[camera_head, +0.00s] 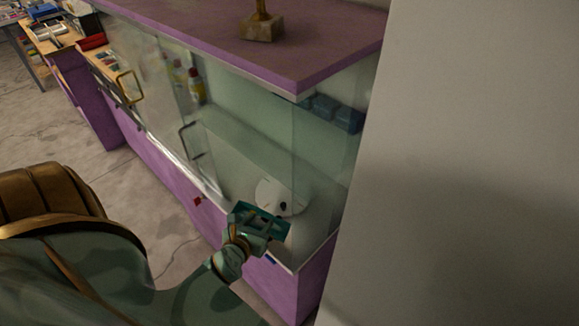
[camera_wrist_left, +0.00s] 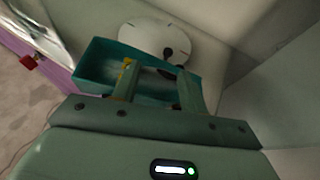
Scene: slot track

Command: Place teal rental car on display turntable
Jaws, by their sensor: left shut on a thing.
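The teal rental car (camera_head: 276,229) looks like a teal box shape and is in my left gripper (camera_head: 258,220). In the left wrist view the car (camera_wrist_left: 93,60) sits between and around the fingers of the left gripper (camera_wrist_left: 155,80), which is shut on it. The display turntable (camera_head: 287,190) is a white round disc with dark marks inside the glass case. In the left wrist view the turntable (camera_wrist_left: 150,32) lies just beyond the car, partly hidden by it. I cannot tell the car's height above the case floor. My right gripper is not in view.
The purple glass-fronted case (camera_head: 170,165) has door handles (camera_head: 188,140) and a red piece (camera_head: 197,201) on its front. Yellow-labelled bottles (camera_head: 195,85) and blue boxes (camera_head: 335,112) stand inside. A plain wall (camera_head: 460,150) closes the right side.

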